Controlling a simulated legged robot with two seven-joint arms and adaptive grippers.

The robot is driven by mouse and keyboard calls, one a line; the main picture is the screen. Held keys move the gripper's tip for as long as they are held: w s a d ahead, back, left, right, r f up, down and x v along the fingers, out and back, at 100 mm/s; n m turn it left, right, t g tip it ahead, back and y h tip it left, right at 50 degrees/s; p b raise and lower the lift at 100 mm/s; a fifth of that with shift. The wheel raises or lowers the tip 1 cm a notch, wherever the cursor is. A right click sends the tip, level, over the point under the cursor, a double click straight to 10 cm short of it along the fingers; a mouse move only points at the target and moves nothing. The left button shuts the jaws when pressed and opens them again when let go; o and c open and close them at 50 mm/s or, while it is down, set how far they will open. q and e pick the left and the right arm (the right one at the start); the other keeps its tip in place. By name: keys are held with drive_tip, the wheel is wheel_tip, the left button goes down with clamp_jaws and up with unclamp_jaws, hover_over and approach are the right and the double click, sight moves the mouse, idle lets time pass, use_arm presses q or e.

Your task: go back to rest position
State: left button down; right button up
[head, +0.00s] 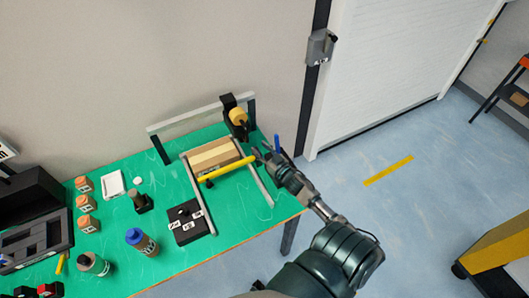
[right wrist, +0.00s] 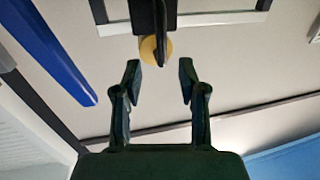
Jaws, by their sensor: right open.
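My right gripper (head: 262,154) reaches over the right end of the green table (head: 245,228), beside the small conveyor frame. In the right wrist view its two fingers (right wrist: 160,80) stand apart with nothing between them. A black post with a round yellow-orange part (head: 238,117) stands at the back of the frame. It also shows beyond the fingertips in the right wrist view (right wrist: 149,49). In the head view the fingertips are near the yellow bar (head: 226,168); whether they touch it cannot be told. My left gripper is not in view.
A wooden block (head: 214,154) lies inside the frame. A black box with switches (head: 187,220), a blue-capped bottle (head: 142,241), a grey bottle (head: 93,264), orange-brown cubes (head: 86,203) and a dark crate (head: 38,245) stand farther left. The floor (head: 340,185) to the right is mostly clear.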

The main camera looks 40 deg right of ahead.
drive_tip(key=shift+s+a, duration=0.1)
drive_tip(key=shift+s, duration=1.1)
drive_tip(key=shift+f, duration=0.1)
